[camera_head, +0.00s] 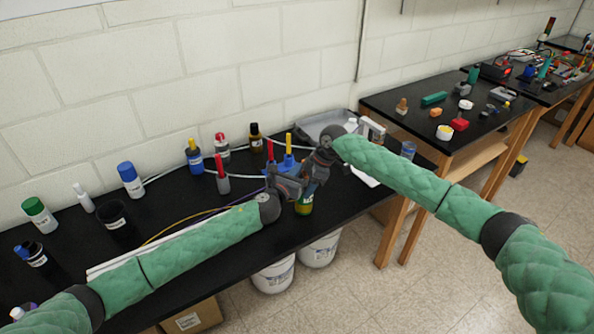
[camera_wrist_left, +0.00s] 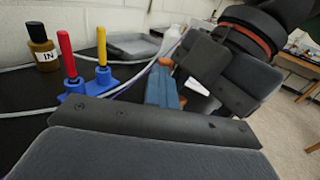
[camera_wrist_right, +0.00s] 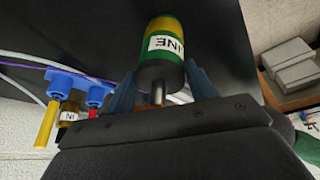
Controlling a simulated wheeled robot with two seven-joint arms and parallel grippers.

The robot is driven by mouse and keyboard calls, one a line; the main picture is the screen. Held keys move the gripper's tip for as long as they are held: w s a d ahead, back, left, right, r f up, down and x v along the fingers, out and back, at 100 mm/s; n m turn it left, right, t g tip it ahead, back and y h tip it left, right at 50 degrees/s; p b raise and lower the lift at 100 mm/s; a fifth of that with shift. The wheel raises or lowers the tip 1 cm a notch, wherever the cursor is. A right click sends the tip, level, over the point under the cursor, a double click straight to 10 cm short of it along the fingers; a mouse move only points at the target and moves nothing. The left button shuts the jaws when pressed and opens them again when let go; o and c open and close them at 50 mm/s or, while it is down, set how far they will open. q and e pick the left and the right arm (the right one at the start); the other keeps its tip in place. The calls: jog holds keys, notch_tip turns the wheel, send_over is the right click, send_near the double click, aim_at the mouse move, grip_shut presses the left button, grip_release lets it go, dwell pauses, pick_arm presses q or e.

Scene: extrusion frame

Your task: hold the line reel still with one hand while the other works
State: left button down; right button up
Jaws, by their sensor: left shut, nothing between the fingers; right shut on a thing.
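The line reel (camera_head: 303,205) is a green and yellow cylinder with a white label, near the bench's front edge. It shows large in the right wrist view (camera_wrist_right: 162,48), where its dark end and a metal shaft face my gripper. My right gripper (camera_wrist_right: 161,82) is shut on the reel, its blue fingers on either side of the dark end. My left gripper (camera_wrist_left: 161,85) is shut and empty, its fingers together close beside the right gripper's dark body. In the head view the two grippers crowd together and partly hide the reel.
A blue holder (camera_wrist_left: 88,84) with red and yellow handles stands behind the grippers. A grey tray (camera_wrist_left: 132,46) lies at the back. Several bottles line the wall, and a black cup (camera_head: 113,213) stands left. Thin tubes and a yellow line cross the black bench.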

pick_arm(q)
jog(key=shift+s+d, duration=0.2)
jog(key=shift+d, duration=0.3)
pick_arm(e)
jog(key=shift+s+a+r, duration=0.1)
jog(key=shift+s+a, duration=0.25)
jog(key=shift+a, duration=0.25)
pick_arm(q)
jog(key=s+a, duration=0.1)
jog(key=a, duration=1.3)
jog(key=shift+a, duration=0.4)
pick_arm(e)
jog(key=shift+w+d, duration=0.25)
jog(key=shift+d, duration=0.15)
jog(key=o, duration=1.1)
